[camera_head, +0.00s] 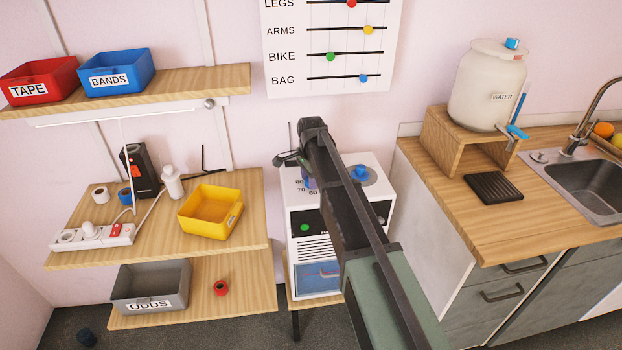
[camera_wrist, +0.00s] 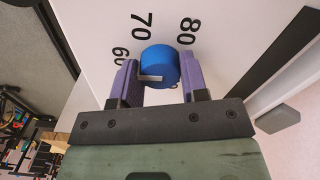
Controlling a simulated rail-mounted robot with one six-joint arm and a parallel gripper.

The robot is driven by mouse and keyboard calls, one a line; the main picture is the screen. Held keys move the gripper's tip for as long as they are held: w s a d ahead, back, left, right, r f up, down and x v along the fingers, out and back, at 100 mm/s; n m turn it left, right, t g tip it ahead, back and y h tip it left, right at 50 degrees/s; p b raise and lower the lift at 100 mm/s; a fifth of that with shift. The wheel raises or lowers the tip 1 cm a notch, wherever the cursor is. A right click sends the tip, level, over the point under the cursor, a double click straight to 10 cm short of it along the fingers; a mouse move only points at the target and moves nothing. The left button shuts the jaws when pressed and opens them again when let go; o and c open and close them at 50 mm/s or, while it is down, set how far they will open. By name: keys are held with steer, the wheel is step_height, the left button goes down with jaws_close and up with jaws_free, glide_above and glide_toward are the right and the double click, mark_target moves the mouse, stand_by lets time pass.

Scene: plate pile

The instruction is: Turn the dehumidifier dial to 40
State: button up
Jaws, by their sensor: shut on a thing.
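The white dehumidifier (camera_head: 316,246) stands between the shelves and the counter in the head view. Its top carries the printed numbers 80, 70 and 60 on the left side. In the wrist view, the blue round dial (camera_wrist: 161,66) sits beside the numbers 60, 70 and 80, with a pale line on its near side. My gripper (camera_wrist: 157,76) has its two purple fingers on either side of this dial, shut on it. The number 40 is not visible. In the head view, my arm covers much of the machine's top and hides most of the dial.
A second blue knob (camera_head: 360,172) on a grey disc sits right of my arm on the machine's top. Shelves with a yellow bin (camera_head: 210,211) are at the left. A wooden counter (camera_head: 480,222) with a water jar (camera_head: 487,86) is at the right.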

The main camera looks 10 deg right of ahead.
steer(key=n, duration=1.7)
steer(key=shift+n, duration=0.4)
steer(key=n, duration=0.5)
steer(key=shift+n, duration=0.3)
steer(key=o, duration=0.9)
